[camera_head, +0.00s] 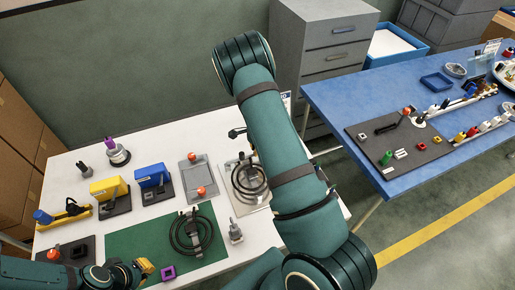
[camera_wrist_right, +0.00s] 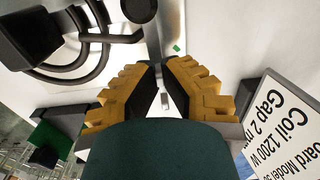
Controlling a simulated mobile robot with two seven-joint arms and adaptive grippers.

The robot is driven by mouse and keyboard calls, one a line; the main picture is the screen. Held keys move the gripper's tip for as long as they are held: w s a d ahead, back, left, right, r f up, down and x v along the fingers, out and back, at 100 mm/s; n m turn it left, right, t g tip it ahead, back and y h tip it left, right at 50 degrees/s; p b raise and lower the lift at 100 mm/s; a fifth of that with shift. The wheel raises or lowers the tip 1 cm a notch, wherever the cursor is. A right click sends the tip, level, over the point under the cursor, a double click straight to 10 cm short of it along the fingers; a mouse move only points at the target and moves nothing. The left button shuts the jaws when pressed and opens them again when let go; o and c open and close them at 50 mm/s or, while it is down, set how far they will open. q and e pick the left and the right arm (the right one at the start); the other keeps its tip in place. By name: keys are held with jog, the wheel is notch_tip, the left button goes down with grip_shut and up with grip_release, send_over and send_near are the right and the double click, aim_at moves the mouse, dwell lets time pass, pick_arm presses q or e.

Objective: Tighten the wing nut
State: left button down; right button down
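I cannot make out the wing nut for certain in either view. A board with a dark coil (camera_head: 249,182) stands on the white table, partly behind my right arm. A dark coil (camera_wrist_right: 75,62) also shows at the upper left of the right wrist view. In that view my right gripper (camera_wrist_right: 161,66) has its yellow fingers converging close together near a pale metal plate (camera_wrist_right: 172,28). Whether they hold anything is unclear. My right gripper is hidden behind its arm in the head view. My left gripper (camera_head: 139,271) is low at the left, near a purple square ring (camera_head: 168,272).
A second coil (camera_head: 191,233) lies on the green mat (camera_head: 128,238). Yellow (camera_head: 108,189) and blue (camera_head: 152,176) blocks and a grey tray (camera_head: 194,177) stand nearby. A printed card (camera_wrist_right: 285,130) is close to the right gripper. A blue table (camera_head: 350,100) is at the right.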

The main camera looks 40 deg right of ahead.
pick_arm(q)
jog(key=shift+r+p, duration=0.6)
jog(key=shift+r, duration=0.1)
pick_arm(e)
jog(key=m, duration=0.5)
jog(key=shift+w+d+m, duration=0.2)
jog(key=shift+d+m, duration=0.1)
jog(key=shift+m, duration=0.1)
pick_arm(q)
jog(key=shift+r+p, duration=0.35)
jog(key=shift+r, duration=0.1)
pick_arm(e)
jog(key=m, duration=0.4)
jog(key=shift+w+d+f+m, duration=0.15)
jog(key=shift+d+m, duration=0.15)
jog(key=shift+m, duration=0.1)
jog(key=c, duration=0.9)
grip_release()
jog(key=shift+o, duration=0.2)
jog(key=shift+d, duration=0.1)
jog(key=shift+w, duration=0.1)
jog(key=shift+w+r, duration=0.1)
jog(key=shift+r, duration=0.4)
notch_tip(320, 180, up, 11)
